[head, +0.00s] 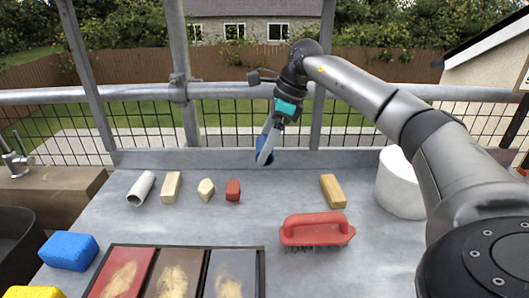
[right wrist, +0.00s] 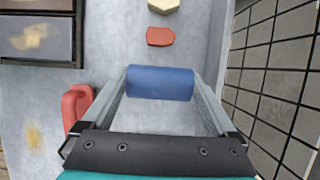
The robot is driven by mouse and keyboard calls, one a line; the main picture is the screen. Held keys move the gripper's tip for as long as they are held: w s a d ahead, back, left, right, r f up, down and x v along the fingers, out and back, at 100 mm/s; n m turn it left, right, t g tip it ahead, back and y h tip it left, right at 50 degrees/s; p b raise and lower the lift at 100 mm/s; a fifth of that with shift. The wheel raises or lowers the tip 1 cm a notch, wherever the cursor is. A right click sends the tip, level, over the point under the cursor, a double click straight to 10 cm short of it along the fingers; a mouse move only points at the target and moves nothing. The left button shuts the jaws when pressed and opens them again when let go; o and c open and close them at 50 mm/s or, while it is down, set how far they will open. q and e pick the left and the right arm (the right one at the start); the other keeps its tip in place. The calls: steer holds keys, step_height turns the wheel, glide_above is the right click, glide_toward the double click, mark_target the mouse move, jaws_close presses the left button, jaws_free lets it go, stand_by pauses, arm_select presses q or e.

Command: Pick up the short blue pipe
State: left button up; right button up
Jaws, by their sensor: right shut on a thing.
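The short blue pipe (right wrist: 160,83) is between the two fingers of my right gripper in the right wrist view, lying across the gap with a finger at each end. In the head view the blue pipe (head: 262,158) shows partly behind the fingers of my right gripper (head: 266,150). The gripper is shut on it and points down near the back edge of the grey table (head: 220,225). The pipe looks to be above the table, though the exact gap is hard to tell. My left gripper is not in view.
Left of the pipe stand a red block (head: 233,190), a cream block (head: 206,190), a long beige block (head: 171,187) and a white pipe (head: 141,188). A wooden block (head: 332,191), red brush (head: 317,231) and white cylinder (head: 400,185) are right. A three-panel tray (head: 262,262) is in front.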

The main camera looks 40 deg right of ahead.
mark_target(264, 142)
step_height(264, 142, up, 7)
steer(key=shift+f+p, duration=0.2)
steer(key=shift+p, duration=0.9)
arm_select(q)
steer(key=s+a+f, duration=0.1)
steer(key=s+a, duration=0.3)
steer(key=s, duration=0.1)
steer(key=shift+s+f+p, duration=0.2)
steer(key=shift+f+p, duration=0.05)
steer(key=shift+p, duration=0.05)
arm_select(e)
steer(key=shift+r, duration=0.95)
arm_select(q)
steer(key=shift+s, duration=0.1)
